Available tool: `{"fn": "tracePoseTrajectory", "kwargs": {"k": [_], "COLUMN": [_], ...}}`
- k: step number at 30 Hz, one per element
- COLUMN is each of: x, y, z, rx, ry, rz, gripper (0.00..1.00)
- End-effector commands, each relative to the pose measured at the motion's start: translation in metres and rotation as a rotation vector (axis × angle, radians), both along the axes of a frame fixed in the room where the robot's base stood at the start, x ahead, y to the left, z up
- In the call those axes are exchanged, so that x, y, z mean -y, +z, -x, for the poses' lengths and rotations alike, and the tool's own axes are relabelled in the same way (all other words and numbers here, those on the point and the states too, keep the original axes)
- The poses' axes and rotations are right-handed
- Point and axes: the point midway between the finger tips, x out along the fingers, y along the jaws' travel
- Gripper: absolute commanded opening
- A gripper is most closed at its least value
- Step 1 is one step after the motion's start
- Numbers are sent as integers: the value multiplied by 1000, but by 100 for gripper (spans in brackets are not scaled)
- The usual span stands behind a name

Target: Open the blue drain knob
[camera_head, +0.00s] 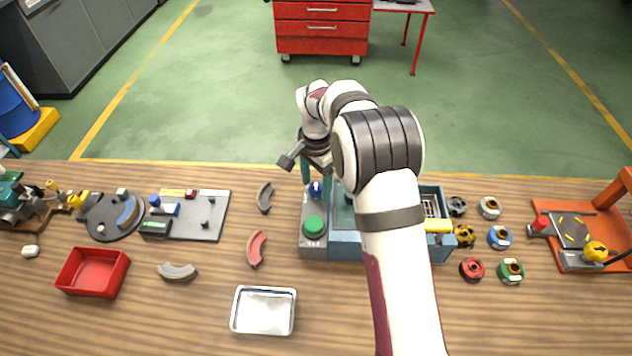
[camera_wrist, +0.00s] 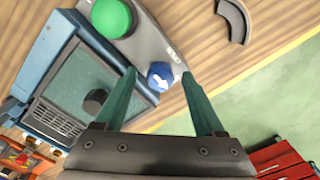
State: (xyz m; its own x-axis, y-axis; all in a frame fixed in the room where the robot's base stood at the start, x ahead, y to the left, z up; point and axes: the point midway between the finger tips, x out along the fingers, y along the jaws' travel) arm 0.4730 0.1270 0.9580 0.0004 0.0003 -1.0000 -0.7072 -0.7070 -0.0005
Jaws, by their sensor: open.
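The blue drain knob (camera_head: 316,189) sits on the grey side panel of a blue machine, behind a large green button (camera_head: 314,226). In the wrist view the round blue knob (camera_wrist: 160,76) carries a white arrow pointing down and to the right in the picture. My gripper (camera_wrist: 159,73) is open, with its two teal fingers on either side of the knob. Small gaps seem to remain between the fingertips and the knob; contact cannot be told. In the head view my gripper (camera_head: 316,180) reaches down over the knob from behind.
The blue machine (camera_head: 345,246) is partly hidden by my arm. A grey curved piece (camera_head: 265,197) and a red curved piece (camera_head: 256,249) lie left of the panel. A metal tray (camera_head: 263,311) stands in front. Several coloured spools, including a red one (camera_head: 472,269), lie to the right.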

Motion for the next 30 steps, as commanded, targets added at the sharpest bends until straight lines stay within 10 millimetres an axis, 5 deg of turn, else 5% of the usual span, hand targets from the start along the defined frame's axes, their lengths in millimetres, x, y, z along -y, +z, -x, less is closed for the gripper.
{"fn": "tracePoseTrajectory", "kwargs": {"k": [6, 18, 30], "x": [0, 0, 0], "y": [0, 0, 1], "z": [0, 0, 0], "rx": [0, 0, 0], "ry": [0, 0, 59], "rz": [0, 0, 0], "gripper": [69, 0, 0]}}
